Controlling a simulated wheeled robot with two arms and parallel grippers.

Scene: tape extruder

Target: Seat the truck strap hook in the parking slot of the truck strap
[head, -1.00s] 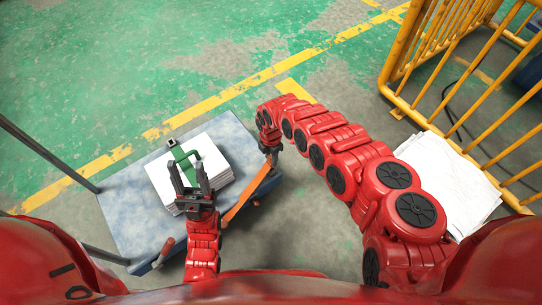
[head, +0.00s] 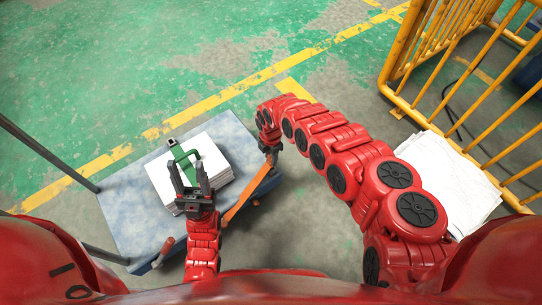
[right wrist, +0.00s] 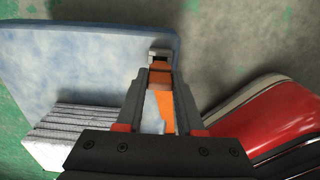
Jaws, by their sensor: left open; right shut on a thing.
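The truck strap (head: 247,197) is an orange band running slantwise along the right edge of the blue cart. My right gripper (head: 272,158) is at the strap's upper end, by the cart's right edge. In the right wrist view its fingers (right wrist: 161,75) are shut, with the orange strap (right wrist: 165,103) showing between them. A small grey metal piece (right wrist: 160,56) sits just beyond the fingertips, near the cart's edge; I cannot tell whether it is the hook or the parking slot.
A yellow railing (head: 440,70) and white sheets (head: 455,180) are at the right. The green floor beyond the cart is clear.

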